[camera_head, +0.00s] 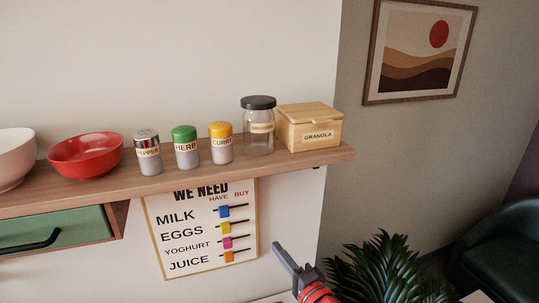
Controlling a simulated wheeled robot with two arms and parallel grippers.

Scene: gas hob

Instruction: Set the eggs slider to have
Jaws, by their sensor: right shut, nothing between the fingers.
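The white board (185,215) headed WE NEED hangs under the shelf, with HAVE and BUY columns. The yellow eggs slider (225,227) sits on a short dark rod beside the word EGGS, roughly in line with the other sliders and with bare rod to its right. The blue milk slider (224,211) is above it; the magenta yoghurt slider (227,243) and orange juice slider (229,257) are below. My right gripper (281,251) is shut and empty, right of the board's lower right corner and apart from the sliders. My left gripper is out of view.
The wooden shelf (95,190) juts out above the board, carrying bowls, shakers, a jar (259,135) and a granola box (311,131). A green drawer (50,236) is left of the board. A plant (380,270) stands to the right of my gripper.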

